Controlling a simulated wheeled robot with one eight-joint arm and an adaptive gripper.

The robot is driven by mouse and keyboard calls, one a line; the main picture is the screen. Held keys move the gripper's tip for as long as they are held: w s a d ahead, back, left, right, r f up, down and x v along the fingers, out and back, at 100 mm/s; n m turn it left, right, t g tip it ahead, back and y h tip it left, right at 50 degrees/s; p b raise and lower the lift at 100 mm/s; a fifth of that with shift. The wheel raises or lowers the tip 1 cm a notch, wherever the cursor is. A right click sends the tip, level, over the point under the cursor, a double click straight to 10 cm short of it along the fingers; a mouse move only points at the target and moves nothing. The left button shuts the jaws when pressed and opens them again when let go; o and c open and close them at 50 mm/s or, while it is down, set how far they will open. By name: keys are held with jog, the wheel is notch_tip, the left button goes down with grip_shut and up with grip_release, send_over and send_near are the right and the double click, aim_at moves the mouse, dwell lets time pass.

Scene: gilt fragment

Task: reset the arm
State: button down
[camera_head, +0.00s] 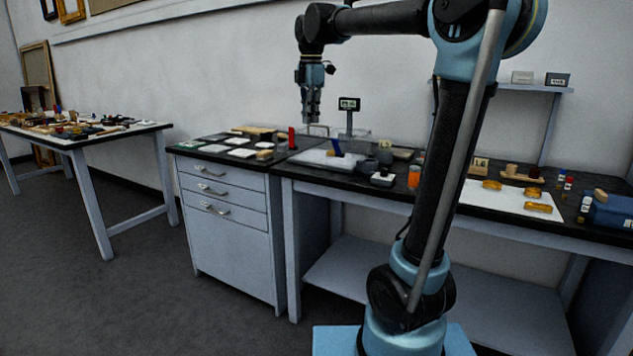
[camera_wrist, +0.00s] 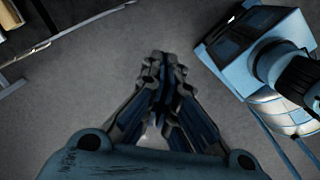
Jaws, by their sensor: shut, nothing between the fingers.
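My arm rises from its blue base at the lower right of the head view, bends at the top and reaches left. My gripper (camera_head: 312,112) hangs from its end, pointing down, in front of the wall and near the workbench. In the wrist view my gripper (camera_wrist: 162,58) has its fingers together with nothing between them, over bare grey floor. My own blue base and arm links show at the right of the wrist view.
A black-topped workbench (camera_head: 375,207) holds a small display (camera_head: 349,104), a white tray (camera_head: 318,160) and gold pieces (camera_head: 538,208). A drawer cabinet (camera_head: 232,229) adjoins it. A cluttered table (camera_head: 100,140) stands left. The floor (camera_head: 120,290) in front is clear.

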jog(key=s+d+f+m, duration=0.7)
jog(key=s+f, duration=0.2)
jog(key=f, duration=0.2)
jog(key=s+d+f+m+t, duration=0.1)
jog(key=s+d+f+m, duration=0.6)
jog(key=f, duration=0.4)
jog(key=s+d+f+m, duration=0.7)
jog(key=s+f+m, duration=0.2)
jog(key=s+f, duration=0.2)
jog(key=shift+f+t, duration=0.3)
jog(key=shift+f, duration=0.1)
jog(key=shift+w, duration=0.15)
jog(key=shift+w+f, duration=0.2)
jog(key=shift+w, duration=0.15)
